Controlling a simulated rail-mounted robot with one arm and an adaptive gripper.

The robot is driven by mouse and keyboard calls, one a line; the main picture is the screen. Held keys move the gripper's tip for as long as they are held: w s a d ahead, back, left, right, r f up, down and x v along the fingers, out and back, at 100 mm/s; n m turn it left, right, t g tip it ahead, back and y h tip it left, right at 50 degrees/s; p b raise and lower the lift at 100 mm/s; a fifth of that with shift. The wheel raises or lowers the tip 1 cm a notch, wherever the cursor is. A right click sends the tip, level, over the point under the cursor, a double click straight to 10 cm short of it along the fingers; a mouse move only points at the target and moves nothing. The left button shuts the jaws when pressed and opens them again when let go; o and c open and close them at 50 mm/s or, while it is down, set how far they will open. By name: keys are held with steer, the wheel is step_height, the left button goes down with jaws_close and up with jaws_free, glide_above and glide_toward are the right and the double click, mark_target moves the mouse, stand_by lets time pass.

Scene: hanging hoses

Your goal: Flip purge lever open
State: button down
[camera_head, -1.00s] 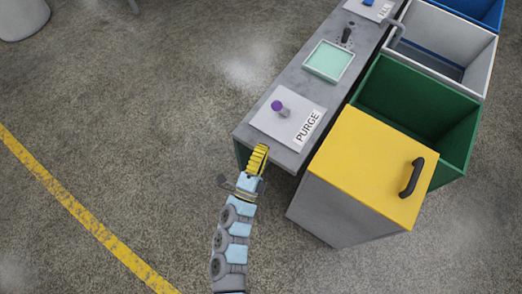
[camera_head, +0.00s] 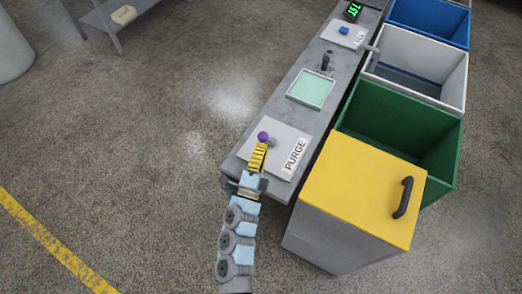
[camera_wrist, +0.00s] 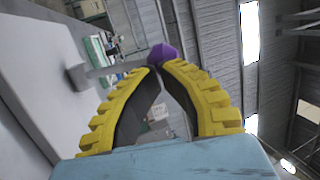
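The purge lever has a purple knob (camera_head: 263,136) and a grey stem on a light plate (camera_head: 303,131) with a PURGE label (camera_head: 294,155), on the near end of the grey bench. My gripper (camera_head: 264,146) is just in front of the knob, on its near side. In the wrist view the yellow fingertips (camera_wrist: 160,68) are drawn together, with nothing seen clamped between them. The purple knob (camera_wrist: 163,55) shows right at the tips, and its grey stem (camera_wrist: 95,74) runs left. I cannot tell whether the tips touch it.
A mint-green tray (camera_head: 311,89) and a dark lever (camera_head: 325,63) sit farther along the bench. A yellow-lidded bin (camera_head: 360,190) stands right of it, with green (camera_head: 435,180), white (camera_head: 448,62) and blue (camera_head: 440,10) bins beyond.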

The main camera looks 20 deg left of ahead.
steer(key=shift+r+p, duration=0.15)
steer(key=shift+p, duration=0.2)
steer(key=shift+w+r+p, duration=0.15)
steer(key=shift+w+p, duration=0.05)
steer(key=shift+p, duration=0.35)
